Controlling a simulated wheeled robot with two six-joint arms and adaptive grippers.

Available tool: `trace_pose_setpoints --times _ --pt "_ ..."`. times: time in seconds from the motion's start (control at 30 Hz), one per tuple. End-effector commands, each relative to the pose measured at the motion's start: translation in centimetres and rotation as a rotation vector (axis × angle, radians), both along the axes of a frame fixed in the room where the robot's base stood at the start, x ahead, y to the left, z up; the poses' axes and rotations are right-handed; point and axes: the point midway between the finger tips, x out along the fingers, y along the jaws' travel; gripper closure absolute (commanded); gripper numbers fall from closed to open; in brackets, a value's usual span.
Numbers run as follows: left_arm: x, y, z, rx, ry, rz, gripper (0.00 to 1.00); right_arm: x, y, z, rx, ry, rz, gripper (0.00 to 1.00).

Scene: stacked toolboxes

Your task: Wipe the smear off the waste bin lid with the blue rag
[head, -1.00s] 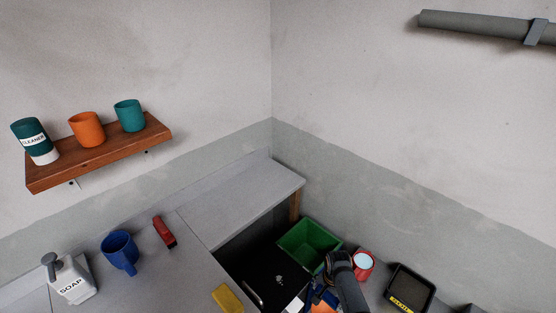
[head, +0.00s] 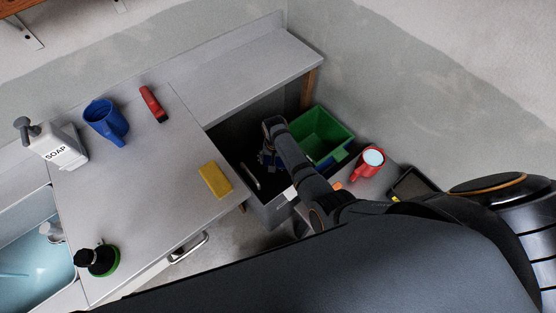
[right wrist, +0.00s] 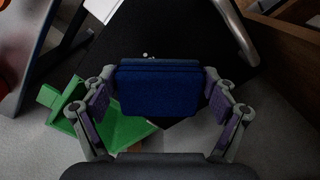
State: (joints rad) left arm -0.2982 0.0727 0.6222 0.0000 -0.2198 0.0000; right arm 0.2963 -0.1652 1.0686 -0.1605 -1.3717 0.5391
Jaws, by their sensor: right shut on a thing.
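The blue rag (right wrist: 160,90), a thick folded pad, is held between the purple-padded fingers of my right gripper (right wrist: 160,102). In the head view my right gripper (head: 268,160) is over the black lid area, partly hidden by its own arm. The black waste bin lid (right wrist: 190,45) lies beyond the rag in the right wrist view. A few white specks of the smear (right wrist: 150,56) show just past the rag's far edge; the rag may hide more. I cannot tell whether the rag touches the lid. My left gripper is not in view.
A yellow sponge (head: 215,180) lies on the counter edge.

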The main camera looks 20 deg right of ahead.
Motion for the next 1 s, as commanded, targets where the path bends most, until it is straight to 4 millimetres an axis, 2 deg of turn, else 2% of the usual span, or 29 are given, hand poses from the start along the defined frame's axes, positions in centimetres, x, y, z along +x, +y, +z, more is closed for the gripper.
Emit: trace_pose_setpoints --times 0.2,0.4,0.8,1.0 --pt "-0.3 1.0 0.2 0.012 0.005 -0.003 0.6 0.0 0.0 0.2 0.0 -0.001 0.0 0.39" --pt "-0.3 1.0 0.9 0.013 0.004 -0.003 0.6 0.0 0.0 0.4 -0.001 0.0 -0.001 0.39" --pt "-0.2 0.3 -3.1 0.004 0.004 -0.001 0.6 0.0 0.0 -4.5 0.0 -0.001 -0.001 0.39" --pt "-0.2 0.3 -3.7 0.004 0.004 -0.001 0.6 0.0 0.0 -5.5 0.0 -0.001 -0.001 0.39"
